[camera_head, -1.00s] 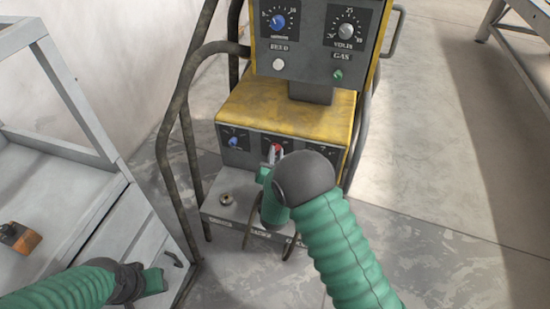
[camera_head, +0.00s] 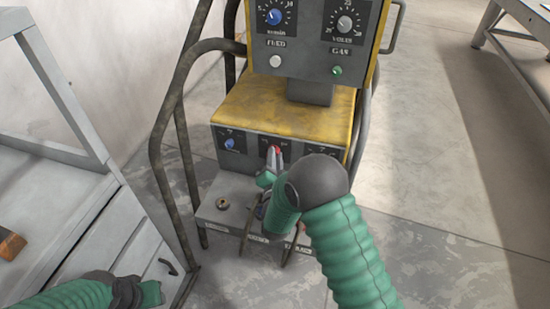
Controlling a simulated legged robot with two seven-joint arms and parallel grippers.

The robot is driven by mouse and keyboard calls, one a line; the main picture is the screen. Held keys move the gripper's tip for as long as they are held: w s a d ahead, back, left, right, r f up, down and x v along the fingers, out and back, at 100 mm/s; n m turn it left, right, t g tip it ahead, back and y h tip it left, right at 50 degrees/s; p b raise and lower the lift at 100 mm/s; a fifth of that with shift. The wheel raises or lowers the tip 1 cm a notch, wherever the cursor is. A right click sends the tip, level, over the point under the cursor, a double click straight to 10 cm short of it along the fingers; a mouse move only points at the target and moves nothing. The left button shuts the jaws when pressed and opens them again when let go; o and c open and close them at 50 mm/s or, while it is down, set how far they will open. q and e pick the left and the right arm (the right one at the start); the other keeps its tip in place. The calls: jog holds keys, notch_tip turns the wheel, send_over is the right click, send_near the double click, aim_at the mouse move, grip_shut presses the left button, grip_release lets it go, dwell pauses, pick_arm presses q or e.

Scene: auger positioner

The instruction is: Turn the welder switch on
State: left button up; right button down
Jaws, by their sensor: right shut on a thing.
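The welder (camera_head: 280,105) is a yellow and dark grey machine in a tubular frame, in the middle of the head view. Its lower front panel carries a red switch knob (camera_head: 277,149) between a blue knob (camera_head: 230,144) on the left and another dial at right, mostly hidden. My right gripper (camera_head: 272,156) reaches up to the red knob and is shut on it; the fingers hide part of the knob. My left gripper (camera_head: 152,293) is at the lower left, away from the welder; its finger opening does not show clearly.
A grey metal cabinet or frame (camera_head: 110,225) stands at left, with an orange-brown block (camera_head: 10,244) on it. The upper panel has blue and grey dials. A metal table (camera_head: 515,30) is at the upper right. The floor at right is clear.

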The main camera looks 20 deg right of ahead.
jog(key=shift+s+a+f, duration=0.1)
jog(key=shift+a+f, duration=0.05)
jog(key=shift+f, duration=0.2)
jog(key=c, duration=1.4)
grip_release()
jog(key=shift+o, duration=0.2)
jog(key=shift+r, duration=0.15)
jog(key=p+v, duration=0.3)
jog(key=v, duration=1.3)
jog(key=shift+s+p, duration=0.3)
jog(key=shift+p, duration=0.1)
